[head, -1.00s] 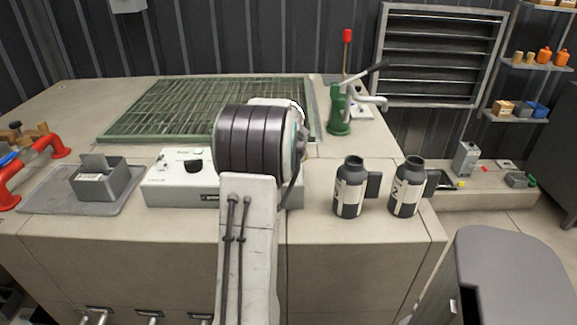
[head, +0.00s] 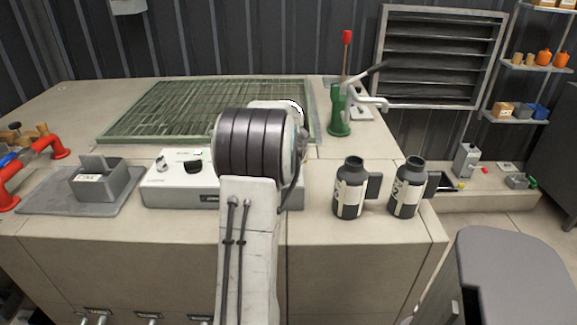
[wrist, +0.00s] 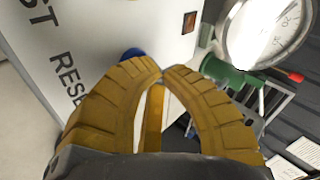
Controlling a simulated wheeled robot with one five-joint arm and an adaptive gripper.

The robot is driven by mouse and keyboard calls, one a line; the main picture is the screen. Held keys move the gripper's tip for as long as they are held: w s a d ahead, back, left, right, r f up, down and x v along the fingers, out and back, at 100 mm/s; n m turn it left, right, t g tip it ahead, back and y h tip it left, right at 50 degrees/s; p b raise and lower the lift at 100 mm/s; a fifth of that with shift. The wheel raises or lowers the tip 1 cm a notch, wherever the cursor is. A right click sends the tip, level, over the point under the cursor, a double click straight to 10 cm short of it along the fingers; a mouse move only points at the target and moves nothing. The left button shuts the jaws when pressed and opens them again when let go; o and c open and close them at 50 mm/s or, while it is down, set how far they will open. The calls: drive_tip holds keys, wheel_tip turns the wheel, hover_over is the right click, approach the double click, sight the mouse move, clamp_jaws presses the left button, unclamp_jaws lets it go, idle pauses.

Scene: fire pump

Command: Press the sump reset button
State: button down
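A white control box (head: 180,182) with a black knob (head: 193,167) sits on the bench, its right part hidden behind my arm. In the wrist view a white panel (wrist: 110,25) carries black lettering that reads "RESE" and "ST", cut off. A blue round button (wrist: 132,53) shows on that panel, partly hidden behind my left finger. My gripper (wrist: 162,76) has its two yellow fingertips together with nothing between them, just right of the button in the picture. I cannot tell whether they touch the panel. The gripper is hidden behind my arm in the head view.
A gauge (wrist: 268,30) and a green part (wrist: 228,72) show beyond the panel. Two dark canisters (head: 350,187) (head: 407,187) stand right of my arm. A grey tray (head: 125,203) lies left, a green grating (head: 160,108) behind, and a green hand pump (head: 339,115) at the back right.

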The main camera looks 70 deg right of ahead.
drive_tip(key=shift+r, duration=0.1)
drive_tip(key=shift+r+p, duration=0.5)
drive_tip(key=shift+r, duration=0.3)
drive_tip(key=shift+r, duration=0.1)
drive_tip(key=shift+r+p, duration=1.7)
drive_tip(key=shift+r, duration=0.75)
